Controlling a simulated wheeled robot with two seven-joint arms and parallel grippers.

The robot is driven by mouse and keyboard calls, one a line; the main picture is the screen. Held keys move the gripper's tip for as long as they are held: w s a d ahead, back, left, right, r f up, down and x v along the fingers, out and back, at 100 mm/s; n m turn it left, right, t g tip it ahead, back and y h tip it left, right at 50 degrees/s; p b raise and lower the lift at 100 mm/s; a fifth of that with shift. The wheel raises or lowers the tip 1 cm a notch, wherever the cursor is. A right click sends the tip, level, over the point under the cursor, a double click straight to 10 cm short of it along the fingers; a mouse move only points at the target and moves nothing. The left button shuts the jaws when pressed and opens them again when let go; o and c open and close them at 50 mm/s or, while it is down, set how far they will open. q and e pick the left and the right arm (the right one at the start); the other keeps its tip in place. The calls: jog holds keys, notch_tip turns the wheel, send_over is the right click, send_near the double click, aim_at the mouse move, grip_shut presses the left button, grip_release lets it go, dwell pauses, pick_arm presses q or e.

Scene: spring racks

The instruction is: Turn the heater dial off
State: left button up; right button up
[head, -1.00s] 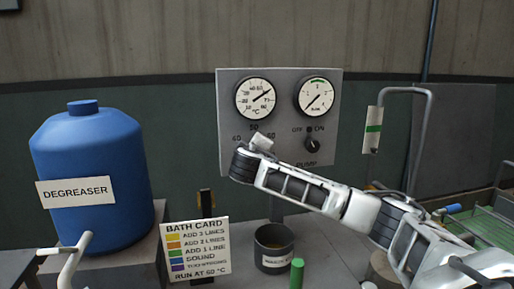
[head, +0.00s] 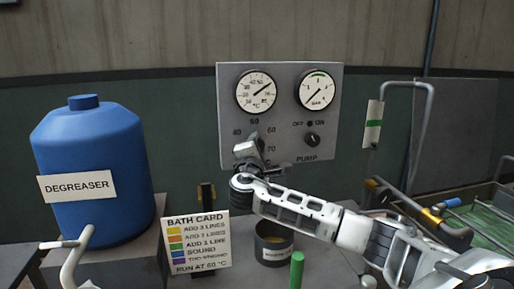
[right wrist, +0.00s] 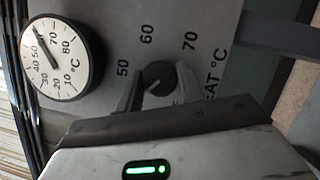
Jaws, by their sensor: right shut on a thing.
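The heater dial (right wrist: 158,77) is a small dark round knob with a pale mark. It sits on the grey control panel among the figures 50, 60 and 70. My right gripper (right wrist: 158,88) has one finger on each side of the knob and is shut on it. In the head view my right gripper (head: 248,150) is at the panel's lower left and hides most of the dial. Part of the lettering beside the dial is hidden by a finger. The temperature gauge (head: 256,92) is above the dial. My left gripper is not in view.
A pump knob (head: 312,140) and a bar gauge (head: 316,90) are on the panel's right. A blue degreaser drum (head: 90,165) stands at left. A bath card (head: 196,242), a dark pot (head: 273,243) and a green-topped post (head: 297,270) stand below the panel.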

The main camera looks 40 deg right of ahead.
jog(key=n+t+y, duration=0.1)
jog(key=n+t, duration=0.1)
jog(key=n, duration=0.4)
jog(key=n+t+y, duration=0.1)
jog(key=n+t, duration=0.1)
jog(key=n, duration=0.4)
jog(key=n+t+y, duration=0.2)
jog(key=n+t, duration=0.1)
jog(key=n, duration=0.2)
jog(key=shift+s+d+f+n+b, duration=0.1)
jog(key=shift+d+f+n+b, duration=0.05)
jog(key=shift+f+n+b, duration=0.2)
jog(key=shift+r+n, duration=0.1)
jog(key=shift+n, duration=0.35)
jog(key=o, duration=1)
jog(key=b+v, duration=0.1)
jog(key=v, duration=0.6)
jog(key=shift+s+b, duration=0.3)
